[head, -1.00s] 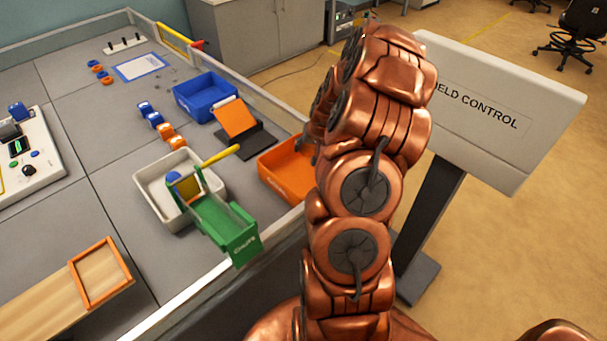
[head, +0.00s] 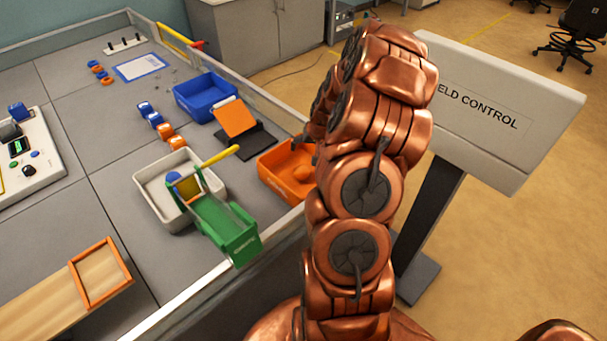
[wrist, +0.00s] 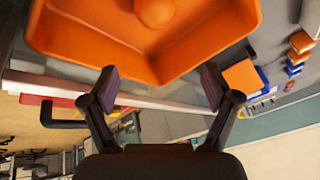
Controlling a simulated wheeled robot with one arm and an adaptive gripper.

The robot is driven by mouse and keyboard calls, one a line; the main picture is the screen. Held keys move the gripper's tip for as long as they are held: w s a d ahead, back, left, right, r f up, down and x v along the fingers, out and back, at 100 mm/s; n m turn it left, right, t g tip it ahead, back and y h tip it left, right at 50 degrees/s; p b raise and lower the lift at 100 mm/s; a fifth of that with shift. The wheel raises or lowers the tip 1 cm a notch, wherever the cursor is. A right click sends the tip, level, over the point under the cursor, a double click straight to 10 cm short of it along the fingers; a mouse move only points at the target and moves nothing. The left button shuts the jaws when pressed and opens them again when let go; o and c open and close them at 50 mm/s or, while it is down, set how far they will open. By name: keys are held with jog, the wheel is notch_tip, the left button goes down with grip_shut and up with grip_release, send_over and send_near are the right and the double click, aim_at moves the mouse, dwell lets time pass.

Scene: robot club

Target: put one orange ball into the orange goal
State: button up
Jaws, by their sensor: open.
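The orange goal (head: 268,182) is an open orange bin beside my arm in the head view, partly hidden by it. An orange ball (head: 302,172) lies inside it. In the wrist view, the orange goal (wrist: 75,42) fills the top, with the orange ball (wrist: 155,10) in it, cut off by the picture's upper edge. My gripper (wrist: 160,88) is open, its two fingers apart with nothing between them, next to the goal's wall. In the head view my arm hides most of the gripper.
A blue bin (head: 200,97) and a tilted orange plate (head: 236,118) stand behind. Orange and blue cubes lie left of them. The FIELD CONTROL panel (head: 500,135) is right of my arm.

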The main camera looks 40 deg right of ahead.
jog(key=v, duration=1.1)
jog(key=shift+r, duration=0.3)
jog(key=shift+s, duration=0.1)
jog(key=s+a+r+n+g+y+p, duration=0.1)
jog(key=s+a+r+n+g, duration=0.15)
jog(key=a, duration=0.95)
jog(key=s+a+r+n+g+y, duration=0.1)
jog(key=s+a+r+n, duration=0.2)
jog(key=a, duration=0.9)
jog(key=s+a+r+n+g, duration=0.1)
jog(key=s+a+r, duration=0.1)
jog(key=s+a, duration=0.4)
jog(key=s+a+r+n+g+p, duration=0.1)
jog(key=s+a, duration=0.5)
jog(key=s, duration=0.7)
jog(key=shift+r+n+g+h, duration=0.4)
jog(key=shift+r+n+g, duration=0.25)
jog(key=shift+r, duration=0.45)
jog(key=shift+s, duration=0.15)
